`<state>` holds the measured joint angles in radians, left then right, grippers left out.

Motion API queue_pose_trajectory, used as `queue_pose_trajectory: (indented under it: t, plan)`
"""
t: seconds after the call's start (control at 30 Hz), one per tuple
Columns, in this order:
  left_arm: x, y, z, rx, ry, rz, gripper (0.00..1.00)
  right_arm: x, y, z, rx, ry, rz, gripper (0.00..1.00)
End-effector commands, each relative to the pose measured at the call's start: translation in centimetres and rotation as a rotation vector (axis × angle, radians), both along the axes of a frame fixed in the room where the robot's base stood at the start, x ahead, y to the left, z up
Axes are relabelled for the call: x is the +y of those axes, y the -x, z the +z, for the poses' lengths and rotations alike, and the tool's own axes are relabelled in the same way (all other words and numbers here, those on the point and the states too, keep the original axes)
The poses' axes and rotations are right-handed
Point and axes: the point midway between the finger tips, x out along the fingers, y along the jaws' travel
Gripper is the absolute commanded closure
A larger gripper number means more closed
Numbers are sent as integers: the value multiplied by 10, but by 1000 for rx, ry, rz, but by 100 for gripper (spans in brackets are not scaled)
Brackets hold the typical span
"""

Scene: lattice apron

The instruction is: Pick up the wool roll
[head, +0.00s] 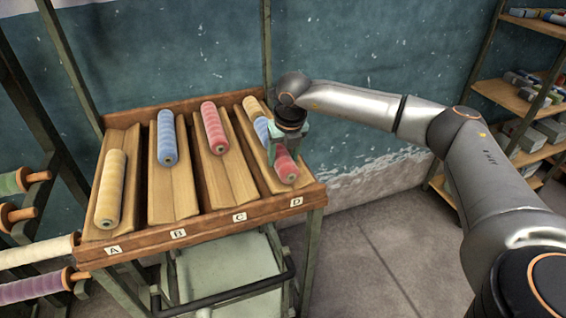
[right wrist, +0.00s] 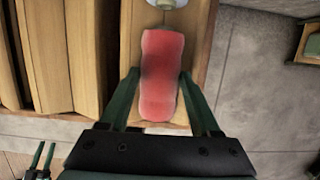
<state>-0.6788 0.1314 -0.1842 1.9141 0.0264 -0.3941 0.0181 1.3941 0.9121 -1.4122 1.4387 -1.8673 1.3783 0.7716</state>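Several wool rolls lie in the sloped wooden troughs of a rack. Trough A holds a cream roll (head: 110,188), B a blue roll (head: 166,138) and C a red roll (head: 213,128). Trough D holds a row: a cream roll (head: 253,107) at the back, a blue one (head: 262,130), and a red roll (head: 286,168) at the front. My right gripper (head: 283,150) is over the front red roll. In the right wrist view its open fingers stand either side of that red roll (right wrist: 161,85); I cannot tell whether they touch it. What looks like my left gripper (right wrist: 42,155) shows small, fingers apart.
The rack's front ledge (head: 205,231) carries labels A to D. More rolls sit on pegs at the left, including a purple one (head: 35,287). Shelves (head: 530,105) with goods stand at the right. The floor between is clear.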

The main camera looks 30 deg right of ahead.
Motion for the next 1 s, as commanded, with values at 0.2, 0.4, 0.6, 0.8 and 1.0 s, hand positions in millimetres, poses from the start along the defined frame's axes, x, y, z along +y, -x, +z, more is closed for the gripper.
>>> queue_pose_trajectory:
  t: [0.2, 0.4, 0.6, 0.8, 1.0]
  plan:
    - [0, 0, 0, 0, 0, 0, 50, 0, 0, 0, 0, 0, 0, 65]
    - [0, 0, 0, 0, 0, 0, 50, 0, 0, 0, 0, 0, 0, 88]
    - [0, 0, 0, 0, 0, 0, 50, 0, 0, 1, -2, 0, 0, 99]
    - [0, 0, -1, 0, 0, 0, 50, 0, 0, 3, -2, 0, -1, 99]
    - [0, 0, -6, 0, 0, 0, 50, 0, -1, 21, -5, -1, 0, 99]
